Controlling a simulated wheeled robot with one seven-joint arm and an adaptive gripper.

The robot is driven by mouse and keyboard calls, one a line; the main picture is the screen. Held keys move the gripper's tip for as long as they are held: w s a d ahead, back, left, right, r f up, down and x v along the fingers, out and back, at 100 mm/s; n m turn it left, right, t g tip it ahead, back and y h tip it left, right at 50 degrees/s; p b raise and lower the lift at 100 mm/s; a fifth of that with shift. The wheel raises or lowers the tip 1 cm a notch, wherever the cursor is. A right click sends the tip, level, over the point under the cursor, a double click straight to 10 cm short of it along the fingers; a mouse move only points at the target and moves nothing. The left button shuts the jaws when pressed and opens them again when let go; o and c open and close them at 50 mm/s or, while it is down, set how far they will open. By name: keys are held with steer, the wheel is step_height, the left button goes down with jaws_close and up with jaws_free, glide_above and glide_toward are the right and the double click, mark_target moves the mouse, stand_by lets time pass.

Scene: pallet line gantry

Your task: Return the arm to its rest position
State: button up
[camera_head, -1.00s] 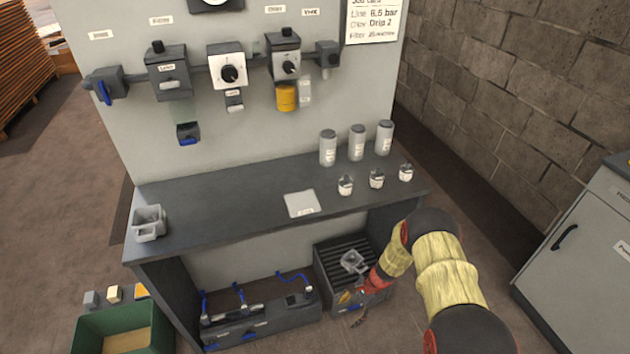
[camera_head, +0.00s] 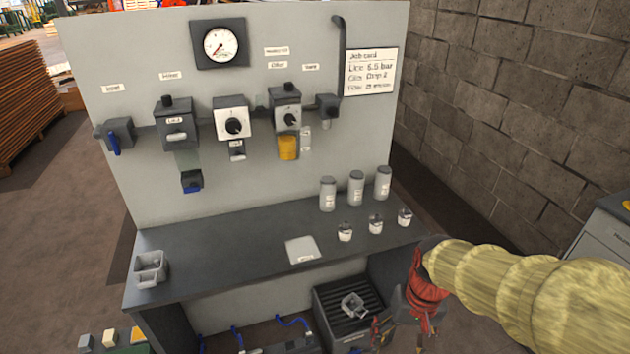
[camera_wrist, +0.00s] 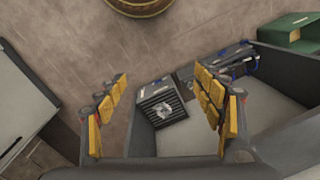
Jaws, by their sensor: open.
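My arm in its yellow sleeve reaches in from the right in the head view. My gripper (camera_head: 402,330) hangs in front of the bench's right end, beside the dark slatted bin. In the wrist view my gripper (camera_wrist: 162,90) has its yellow-padded fingers spread wide, with nothing between them. Beyond the fingers, the slatted bin (camera_wrist: 148,93) shows below with a clear grey part on its slats. That part also shows in the head view (camera_head: 352,305).
The bench (camera_head: 225,245) carries a grey holder (camera_head: 150,268), a pale plate (camera_head: 301,250), several canisters and small bottles. A panel with a gauge (camera_head: 220,44) and valves stands behind. A grey cabinet (camera_head: 603,235) is at right. A green crate (camera_wrist: 295,35) lies farther off.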

steer(key=s+r+n+t+p, duration=0.1)
steer(key=s+r+t, duration=0.4)
steer(key=r, duration=1.2)
steer(key=s+p, duration=0.1)
steer(key=s, duration=0.1)
steer(key=shift+s+d+r+t+h, duration=0.25)
steer(key=shift+s+d+t+h, duration=0.05)
steer(key=shift+d+t+h, duration=0.1)
